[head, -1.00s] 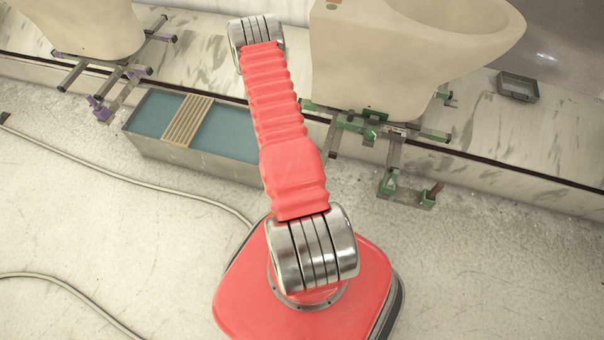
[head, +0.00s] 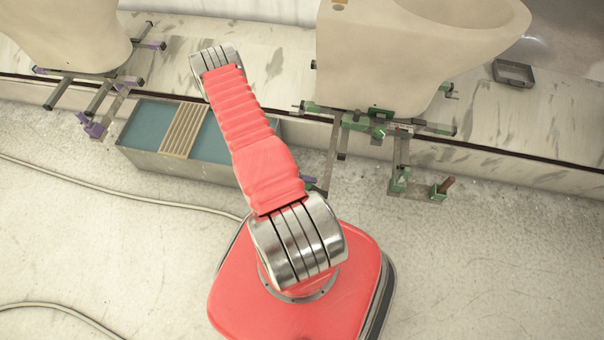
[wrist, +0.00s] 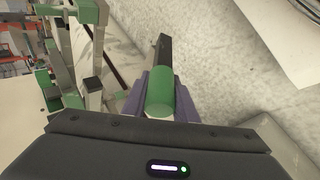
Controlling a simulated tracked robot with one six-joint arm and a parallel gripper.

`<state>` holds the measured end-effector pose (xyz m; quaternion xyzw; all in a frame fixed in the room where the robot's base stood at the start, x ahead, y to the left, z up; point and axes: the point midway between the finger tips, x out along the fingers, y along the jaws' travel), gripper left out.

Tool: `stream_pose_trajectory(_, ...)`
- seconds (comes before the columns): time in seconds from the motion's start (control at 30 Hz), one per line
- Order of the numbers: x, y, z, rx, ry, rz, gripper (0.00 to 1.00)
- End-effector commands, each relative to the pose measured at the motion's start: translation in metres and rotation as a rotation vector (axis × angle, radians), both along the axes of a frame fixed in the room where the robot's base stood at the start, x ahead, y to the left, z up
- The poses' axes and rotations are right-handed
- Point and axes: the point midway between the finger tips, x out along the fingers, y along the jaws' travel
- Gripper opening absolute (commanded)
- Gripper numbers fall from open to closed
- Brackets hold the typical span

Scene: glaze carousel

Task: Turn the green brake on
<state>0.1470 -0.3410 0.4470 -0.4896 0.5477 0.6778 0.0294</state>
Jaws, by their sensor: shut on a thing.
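In the wrist view my gripper (wrist: 160,100) is shut around a green rounded grip (wrist: 160,88), with its purple-grey fingers on either side. A dark bar (wrist: 163,50) extends beyond the grip; I take this grip and bar to be the green brake's lever. In the head view my arm hides most of my gripper and the lever. The green-marked frame (head: 380,124) stands under the right-hand pale basin, with a lower bracket (head: 410,186) that has a brown peg. Whether the brake is on cannot be told.
A pale basin (head: 415,60) stands on the green-marked frame. Another basin (head: 70,35) stands at left on a purple-marked frame (head: 95,128). A metal trough (head: 150,162) with blue liquid and a wooden slat rack stands between them. A cable (head: 110,187) lies on the floor.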

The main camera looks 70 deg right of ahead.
Motion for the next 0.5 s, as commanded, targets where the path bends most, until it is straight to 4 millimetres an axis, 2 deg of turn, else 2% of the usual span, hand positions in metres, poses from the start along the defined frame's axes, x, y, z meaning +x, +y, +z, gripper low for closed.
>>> stream_pose_trajectory(0.5, 0.0064, -0.0010, -0.0056, -0.016, 0.050, 0.020, 0.00)
